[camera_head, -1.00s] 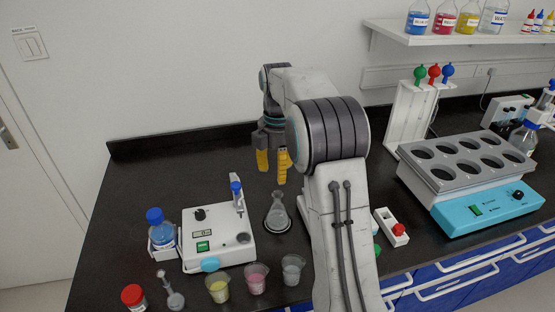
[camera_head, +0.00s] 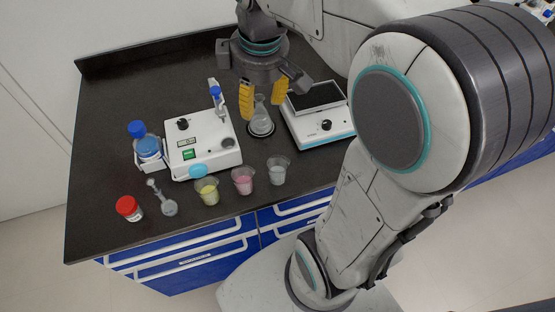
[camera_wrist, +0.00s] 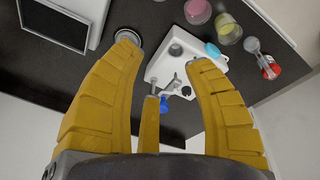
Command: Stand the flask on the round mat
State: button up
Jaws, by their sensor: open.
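A clear conical flask (camera_head: 261,118) stands upright on the worktop, to the right of the white instrument. A dark round mat with a pale rim (camera_head: 262,133) shows at its base, and the flask appears to stand on it. My gripper (camera_head: 263,96) is open, its yellow fingers either side of the flask in the head view. In the wrist view, my gripper (camera_wrist: 168,85) has nothing between its fingers. A round pale-rimmed shape (camera_wrist: 127,36) there is partly hidden by the left finger; I cannot tell flask from mat.
The white instrument (camera_head: 205,150) with a blue-capped bottle (camera_head: 148,147) is left of the flask. A black-topped plate device (camera_head: 318,110) is close on the right. Beakers (camera_head: 243,180), a small long-necked flask (camera_head: 168,206) and a red-capped jar (camera_head: 128,208) line the front. The back left worktop is clear.

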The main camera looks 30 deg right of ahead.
jog(key=s+a+f+m, duration=0.1)
jog(key=s+f+m, duration=0.1)
jog(key=s, duration=0.4)
jog(key=s+a+f+m+t, duration=0.1)
jog(key=s+a+f+m, duration=0.1)
jog(key=s, duration=0.4)
jog(key=f+m, duration=0.1)
jog(key=m, duration=0.1)
jog(key=shift+m+t, duration=0.3)
jog(key=shift+r, duration=0.1)
dwell(1.1)
